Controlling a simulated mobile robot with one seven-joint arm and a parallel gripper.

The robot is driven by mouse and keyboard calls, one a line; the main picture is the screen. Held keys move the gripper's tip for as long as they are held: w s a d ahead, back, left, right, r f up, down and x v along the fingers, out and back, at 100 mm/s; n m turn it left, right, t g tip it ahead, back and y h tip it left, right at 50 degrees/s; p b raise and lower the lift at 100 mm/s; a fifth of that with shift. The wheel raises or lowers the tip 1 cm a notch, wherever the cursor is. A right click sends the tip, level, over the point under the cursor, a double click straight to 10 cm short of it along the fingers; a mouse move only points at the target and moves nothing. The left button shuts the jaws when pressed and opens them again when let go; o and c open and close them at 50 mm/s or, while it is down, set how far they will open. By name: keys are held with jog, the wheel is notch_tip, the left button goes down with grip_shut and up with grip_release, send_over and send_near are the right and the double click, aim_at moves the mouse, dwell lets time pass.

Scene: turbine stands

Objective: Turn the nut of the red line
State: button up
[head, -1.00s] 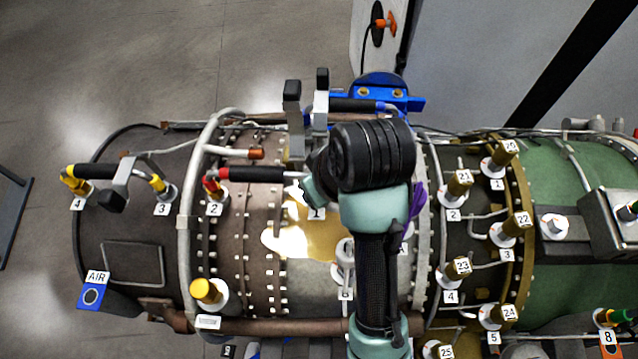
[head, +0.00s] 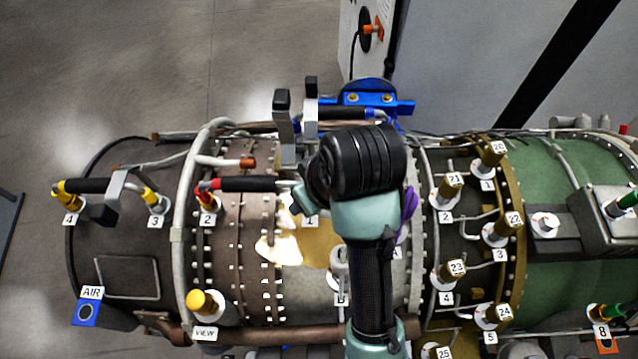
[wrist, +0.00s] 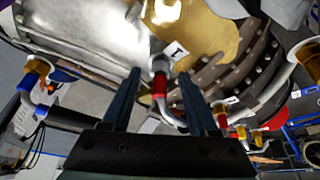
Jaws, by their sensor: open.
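The red line is a black hose (head: 250,184) with a red end (head: 208,187) at the fitting labelled 2 in the head view. It runs right toward label 1, where my arm hides its other end. In the wrist view, a red nut (wrist: 159,86) sits on a silver fitting beside label 1, with a bent silver tube below it. Another red piece (wrist: 221,119) shows to the right, beyond the right finger. My gripper (head: 297,104) is open; the wrist view (wrist: 160,78) shows its two fingers either side of the red nut, with visible gaps. I cannot tell the depth between them.
A yellow-ended hose (head: 90,186) joins fittings 4 and 3 on the left. A yellow-capped fitting (head: 203,302) stands at front left. Several brass fittings (head: 451,187) crowd the right side. A blue bracket (head: 372,98) stands behind my gripper. Grey floor (head: 110,60) is clear at back left.

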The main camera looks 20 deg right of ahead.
jog(key=p+v, duration=0.2)
jog(key=shift+r, duration=0.45)
jog(key=shift+s+d, duration=0.1)
jog(key=v, duration=0.9)
jog(key=shift+s+r+p, duration=0.25)
jog(key=shift+p, duration=0.05)
